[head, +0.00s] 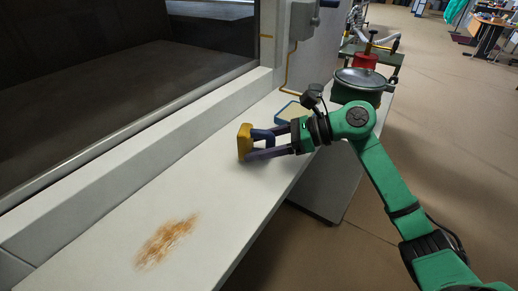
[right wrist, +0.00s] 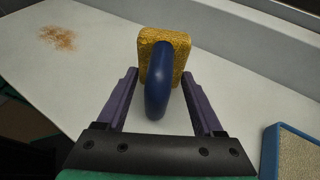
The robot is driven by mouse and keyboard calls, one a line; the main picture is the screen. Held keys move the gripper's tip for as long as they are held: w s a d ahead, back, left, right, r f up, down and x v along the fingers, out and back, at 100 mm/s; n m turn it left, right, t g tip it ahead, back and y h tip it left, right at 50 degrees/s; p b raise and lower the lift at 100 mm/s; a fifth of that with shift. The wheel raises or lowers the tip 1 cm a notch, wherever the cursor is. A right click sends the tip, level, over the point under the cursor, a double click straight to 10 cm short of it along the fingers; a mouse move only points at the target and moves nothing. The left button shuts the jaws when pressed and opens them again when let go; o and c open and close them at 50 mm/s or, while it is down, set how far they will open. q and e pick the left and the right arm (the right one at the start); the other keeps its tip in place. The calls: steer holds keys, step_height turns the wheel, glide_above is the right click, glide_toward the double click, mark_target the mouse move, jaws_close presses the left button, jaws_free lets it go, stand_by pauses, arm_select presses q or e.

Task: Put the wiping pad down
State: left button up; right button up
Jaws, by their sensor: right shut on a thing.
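The wiping pad is a yellow sponge block (head: 244,142) with a curved blue handle; it also shows in the right wrist view (right wrist: 158,72). My right gripper (head: 259,144) is shut on the pad, with its fingers on either side of the handle in the right wrist view (right wrist: 159,85). The pad's yellow face points away from the gripper. I cannot tell whether the pad touches the white counter (head: 110,225). A blue-rimmed tray (right wrist: 268,150) with a beige inside lies beside the gripper, partly hidden behind it in the head view (head: 282,107). My left gripper is out of view.
A rusty brown powder patch (head: 167,241) lies on the counter's near part, away from the pad. A green lidded pot (head: 361,84) stands past the counter's far end. A raised ledge and dark window run along the left. The counter between patch and pad is clear.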

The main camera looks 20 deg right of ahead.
steer(key=shift+f, duration=0.6)
steer(key=shift+f, duration=0.2)
steer(key=o, duration=1.2)
steer(key=shift+r, duration=0.1)
